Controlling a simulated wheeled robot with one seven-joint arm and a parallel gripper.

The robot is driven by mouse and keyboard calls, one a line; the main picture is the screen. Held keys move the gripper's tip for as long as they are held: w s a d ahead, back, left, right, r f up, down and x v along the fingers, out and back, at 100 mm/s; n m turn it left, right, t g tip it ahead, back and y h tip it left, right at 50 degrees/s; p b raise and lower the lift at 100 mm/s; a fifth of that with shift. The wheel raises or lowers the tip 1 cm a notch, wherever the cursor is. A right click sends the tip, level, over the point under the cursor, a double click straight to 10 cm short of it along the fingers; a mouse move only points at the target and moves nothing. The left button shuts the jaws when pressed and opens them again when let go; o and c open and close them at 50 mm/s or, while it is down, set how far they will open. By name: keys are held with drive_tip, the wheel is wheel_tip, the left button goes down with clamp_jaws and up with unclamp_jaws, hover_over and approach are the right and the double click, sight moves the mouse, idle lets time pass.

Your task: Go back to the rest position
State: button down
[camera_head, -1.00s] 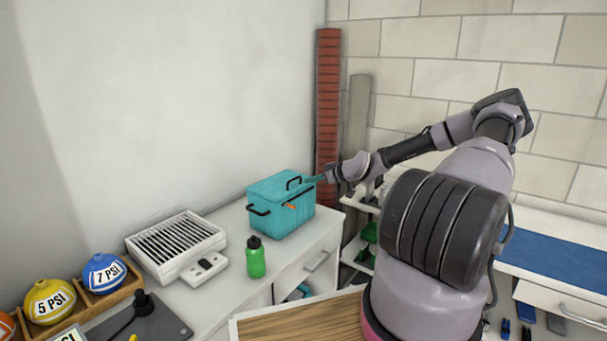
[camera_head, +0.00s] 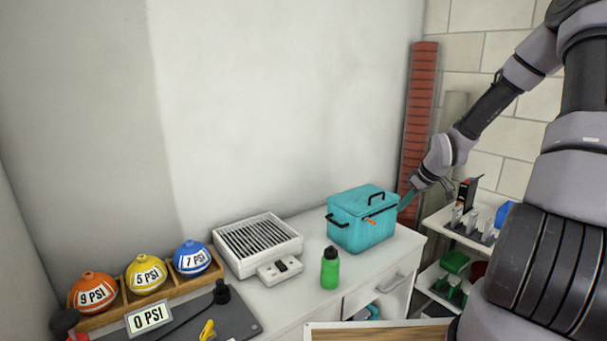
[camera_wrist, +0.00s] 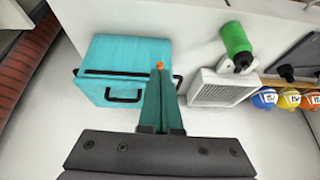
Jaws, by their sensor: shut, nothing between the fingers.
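My gripper (camera_head: 408,199) is at the right side of a teal cooler box (camera_head: 362,222), with its teal fingers pointing down and left. In the wrist view my gripper (camera_wrist: 160,98) is shut with its fingers together and nothing between them.
A green bottle (camera_head: 330,268) stands in front of the box on the white counter (camera_head: 290,309). A white grill-like device (camera_head: 258,248) is left of it, then labelled balls (camera_head: 145,274) in a wooden rack. A shelf cart (camera_head: 455,238) with small items stands right. A red column (camera_head: 419,120) rises behind.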

drive_tip(key=s+a+r+m+h, duration=0.1)
drive_tip(key=s+r+m, duration=0.2)
drive_tip(key=s+r, duration=0.45)
drive_tip(key=s+a+r+m+t+h, duration=0.1)
drive_tip(key=s+r+m+h, duration=0.3)
drive_tip(key=r, duration=0.7)
drive_tip(key=s+a+r+m+y, duration=0.1)
drive_tip(key=s+a+r, duration=0.1)
drive_tip(key=s+r, duration=0.6)
drive_tip(key=s+a+r+m+t+y, duration=0.1)
drive_tip(key=s+a+r+m+y, duration=0.1)
drive_tip(key=s+r, duration=0.3)
drive_tip(key=s+m, duration=0.1)
drive_tip(key=s, duration=0.3)
drive_tip(key=shift+a+r+t+y, duration=0.25)
drive_tip(key=shift+r+t+y, duration=0.05)
drive_tip(key=shift+r, duration=0.1)
